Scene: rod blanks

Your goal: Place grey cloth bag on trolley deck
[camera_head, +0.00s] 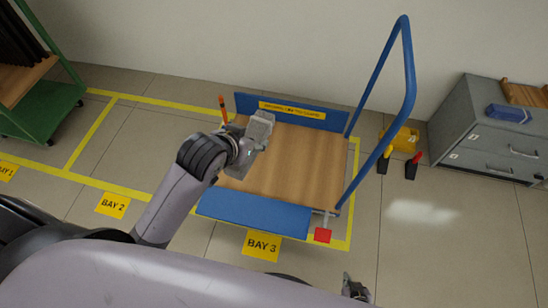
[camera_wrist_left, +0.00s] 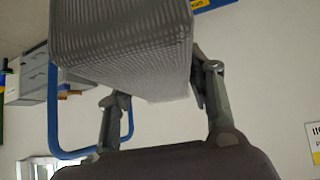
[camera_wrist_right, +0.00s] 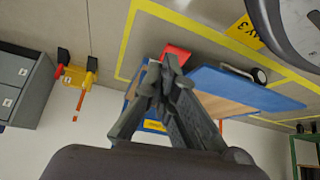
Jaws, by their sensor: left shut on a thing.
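The grey cloth bag (camera_head: 261,126) is held by my left gripper (camera_head: 248,143) over the left part of the trolley deck (camera_head: 300,165). In the left wrist view the ribbed grey bag (camera_wrist_left: 125,45) sits between the two fingers (camera_wrist_left: 160,95), which are shut on it. The bag looks raised above the bare wooden deck, but the height of the gap cannot be told. My right gripper (camera_head: 355,290) is at the bottom edge of the head view, away from the trolley. Its fingers (camera_wrist_right: 168,75) come together with nothing between them in the right wrist view.
The trolley has blue front (camera_head: 255,213) and back boards (camera_head: 345,118), a tall blue handle (camera_head: 409,70) on its right and a red pedal (camera_head: 322,235). A grey cabinet (camera_head: 485,130) and a yellow item (camera_head: 402,140) stand right. A green rack (camera_head: 50,110) stands left.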

